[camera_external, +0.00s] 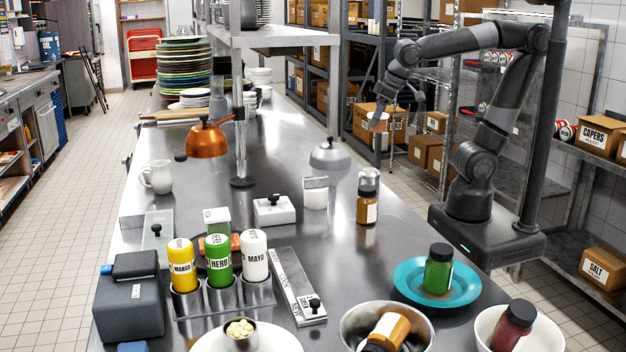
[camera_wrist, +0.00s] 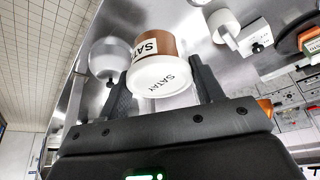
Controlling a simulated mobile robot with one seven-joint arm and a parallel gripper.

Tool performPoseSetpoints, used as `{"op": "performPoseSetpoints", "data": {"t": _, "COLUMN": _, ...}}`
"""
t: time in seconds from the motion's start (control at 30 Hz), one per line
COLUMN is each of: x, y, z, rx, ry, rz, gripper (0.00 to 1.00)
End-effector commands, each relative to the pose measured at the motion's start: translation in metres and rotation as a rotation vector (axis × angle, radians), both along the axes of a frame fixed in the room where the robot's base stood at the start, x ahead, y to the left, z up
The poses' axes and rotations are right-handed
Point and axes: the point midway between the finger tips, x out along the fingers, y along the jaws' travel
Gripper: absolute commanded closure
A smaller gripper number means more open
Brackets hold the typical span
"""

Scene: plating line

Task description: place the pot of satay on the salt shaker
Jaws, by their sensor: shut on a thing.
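The pot of satay (camera_wrist: 166,70) is a brown tub with a white lid and a SATAY label. In the wrist view it sits between my two fingers, its lid towards the camera. My gripper (camera_external: 380,108) is shut on it, and the pot (camera_external: 378,122) hangs high above the far right side of the counter in the external view. I cannot read any label as salt shaker.
A teal plate (camera_external: 408,283) with a green jar (camera_external: 438,268) lies in front.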

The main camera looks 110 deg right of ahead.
Motion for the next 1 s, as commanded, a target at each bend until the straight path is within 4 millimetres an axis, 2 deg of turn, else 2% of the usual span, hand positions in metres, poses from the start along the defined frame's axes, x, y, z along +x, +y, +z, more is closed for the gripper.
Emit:
{"op": "performPoseSetpoints", "data": {"t": 0.2, "x": 0.03, "y": 0.042, "z": -0.032, "rx": -0.002, "ry": 0.006, "rz": 0.006, "gripper": 0.64}}
{"op": "performPoseSetpoints", "data": {"t": 0.4, "x": 0.048, "y": 0.066, "z": -0.049, "rx": 0.0, "ry": 0.001, "rz": 0.002, "gripper": 0.64}}
{"op": "performPoseSetpoints", "data": {"t": 0.53, "x": 0.051, "y": 0.07, "z": -0.055, "rx": 0.0, "ry": 0.002, "rz": 0.001, "gripper": 0.64}}
{"op": "performPoseSetpoints", "data": {"t": 0.8, "x": 0.051, "y": 0.07, "z": -0.09, "rx": 0.0, "ry": 0.002, "rz": 0.0, "gripper": 0.64}}
{"op": "performPoseSetpoints", "data": {"t": 1.0, "x": 0.051, "y": 0.07, "z": -0.092, "rx": 0.001, "ry": -0.001, "rz": 0.0, "gripper": 0.64}}
